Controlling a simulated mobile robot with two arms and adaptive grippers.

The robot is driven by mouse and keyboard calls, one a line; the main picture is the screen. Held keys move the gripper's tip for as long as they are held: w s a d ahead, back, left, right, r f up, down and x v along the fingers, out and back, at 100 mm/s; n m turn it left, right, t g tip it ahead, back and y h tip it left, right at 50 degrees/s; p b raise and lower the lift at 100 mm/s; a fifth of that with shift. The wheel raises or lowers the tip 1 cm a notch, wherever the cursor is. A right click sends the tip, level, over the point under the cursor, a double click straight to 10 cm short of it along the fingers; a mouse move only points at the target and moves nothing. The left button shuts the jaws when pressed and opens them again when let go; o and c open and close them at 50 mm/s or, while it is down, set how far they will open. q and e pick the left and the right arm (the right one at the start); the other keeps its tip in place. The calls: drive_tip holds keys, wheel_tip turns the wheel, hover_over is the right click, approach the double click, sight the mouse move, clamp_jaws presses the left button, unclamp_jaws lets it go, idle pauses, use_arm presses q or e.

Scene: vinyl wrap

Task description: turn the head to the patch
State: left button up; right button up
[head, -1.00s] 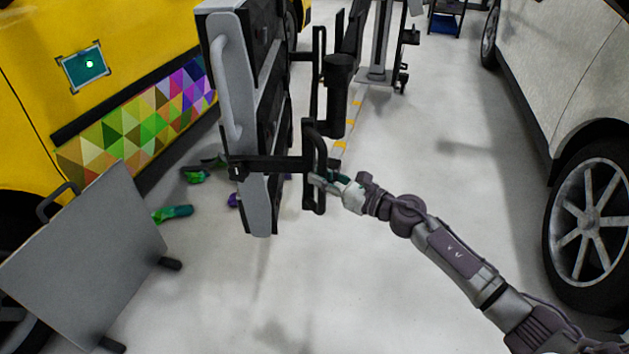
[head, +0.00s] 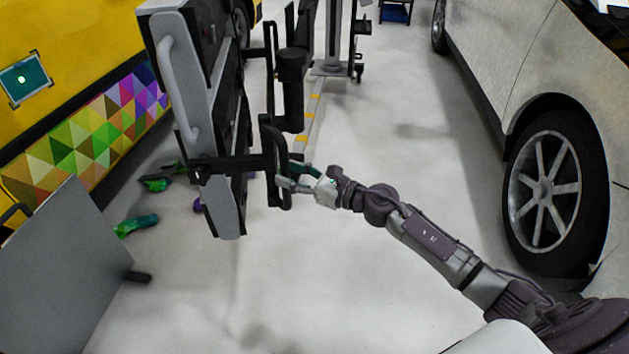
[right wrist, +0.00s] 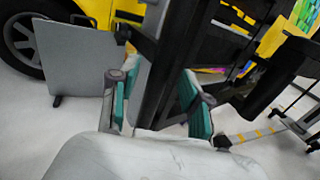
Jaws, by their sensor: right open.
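The patch is a teal rectangle (head: 24,79) with dark corner marks and a bright dot, on the yellow vehicle's side at the far left of the head view. The head is a tall grey-and-black panel unit (head: 190,110) on a black arm, left of centre, tilted slightly. A black upright handle (head: 272,150) stands off its right side. My right gripper (head: 290,178) is open at the lower part of this handle. In the right wrist view its teal-padded fingers (right wrist: 157,98) stand either side of a black bar; contact is unclear. My left gripper is not in view.
A grey board on feet (head: 65,275) stands at lower left. Crumpled green wrap scraps (head: 137,225) lie on the floor beside it. A wheeled stand (head: 332,68) is behind the head. A white car (head: 530,75) stands at right. The floor between is clear.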

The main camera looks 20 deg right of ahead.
drive_tip(key=v, duration=1)
idle(0.6)
